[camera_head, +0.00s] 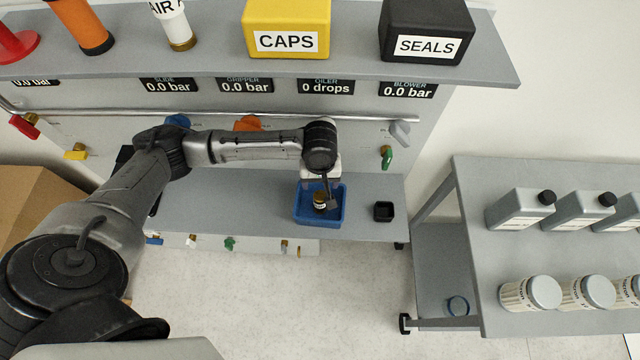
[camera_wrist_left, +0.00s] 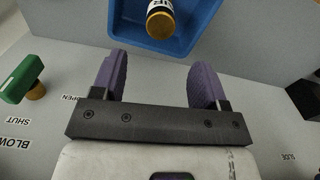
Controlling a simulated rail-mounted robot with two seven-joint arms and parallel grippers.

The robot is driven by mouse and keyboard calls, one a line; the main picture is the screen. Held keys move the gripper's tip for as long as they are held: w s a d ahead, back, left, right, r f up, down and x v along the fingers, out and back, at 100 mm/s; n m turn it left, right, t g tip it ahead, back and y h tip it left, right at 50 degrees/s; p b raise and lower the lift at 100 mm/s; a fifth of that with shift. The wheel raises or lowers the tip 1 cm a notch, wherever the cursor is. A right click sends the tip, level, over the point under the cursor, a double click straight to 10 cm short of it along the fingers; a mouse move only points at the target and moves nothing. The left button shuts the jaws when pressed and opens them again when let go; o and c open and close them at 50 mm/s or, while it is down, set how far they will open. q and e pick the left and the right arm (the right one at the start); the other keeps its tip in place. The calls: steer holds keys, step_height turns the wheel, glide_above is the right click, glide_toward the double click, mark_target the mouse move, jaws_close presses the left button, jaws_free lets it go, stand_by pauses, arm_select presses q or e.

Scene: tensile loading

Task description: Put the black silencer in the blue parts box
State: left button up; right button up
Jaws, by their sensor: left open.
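The blue parts box (camera_head: 337,215) stands on the lower bench shelf; its rim and wall also show at the top of the left wrist view (camera_wrist_left: 202,22). A silencer (camera_head: 319,201) with a brass end and a white label is inside the box. In the left wrist view the silencer (camera_wrist_left: 160,22) shows its brass end, the label and a little black at the cut-off top. My left gripper (camera_head: 324,188) is over the box, its purple fingers (camera_wrist_left: 160,82) spread apart with nothing between them. My right gripper is out of view.
A small black tray (camera_head: 383,211) sits right of the box. Above, a shelf holds a yellow CAPS box (camera_head: 287,28), a black SEALS box (camera_head: 426,30) and red, orange and white silencers. A green valve handle (camera_head: 387,158) is nearby. A grey cart (camera_head: 480,250) with bottles stands right.

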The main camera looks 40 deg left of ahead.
arm_select(q)
steer(key=s+d+f+m+t+h, duration=0.2)
steer(key=s+d+f+m+h, duration=0.1)
steer(key=s+d+m, duration=0.65)
steer(key=s+a+m+t+y, duration=0.1)
steer(key=s+a+y, duration=0.1)
steer(key=s, duration=1.1)
steer(key=shift+a+f+m+t+y, duration=0.3)
steer(key=shift+a+m+y, duration=0.1)
steer(key=shift+a, duration=0.4)
steer(key=shift+s, duration=0.1)
